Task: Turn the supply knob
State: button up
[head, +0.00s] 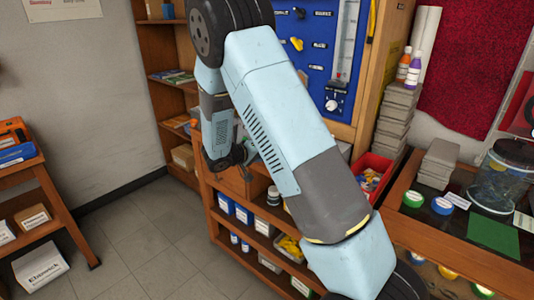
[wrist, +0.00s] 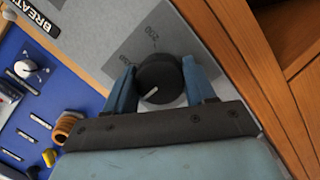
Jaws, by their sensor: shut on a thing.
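In the wrist view a round black knob (wrist: 166,72) with a white pointer line sits on a grey panel (wrist: 130,32). The pointer is aimed toward the lower left of the picture. My gripper (wrist: 158,82) is shut on this knob, with one blue finger on each side of it. Part of a printed scale, with "200" legible, shows beside the knob. The wording that names the knob is not readable. In the head view my arm crosses the middle, and the black knob cannot be made out there.
A blue board (head: 319,45) with small fittings and a white knob (head: 333,104) stands at the back. Below it are a red bin (head: 374,177) and wooden shelves with boxes. A stack of grey blocks (head: 396,118) stands at the right. Open floor (head: 135,235) lies at the left.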

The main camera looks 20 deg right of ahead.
jog(key=shift+s+a+f, duration=0.1)
jog(key=shift+a+f, duration=0.1)
jog(key=shift+f, duration=0.1)
jog(key=o, duration=1)
jog(key=shift+d+r, duration=0.1)
jog(key=shift+o, duration=0.2)
jog(key=v, duration=1.3)
jog(key=shift+a+r, duration=0.2)
jog(key=shift+a, duration=0.15)
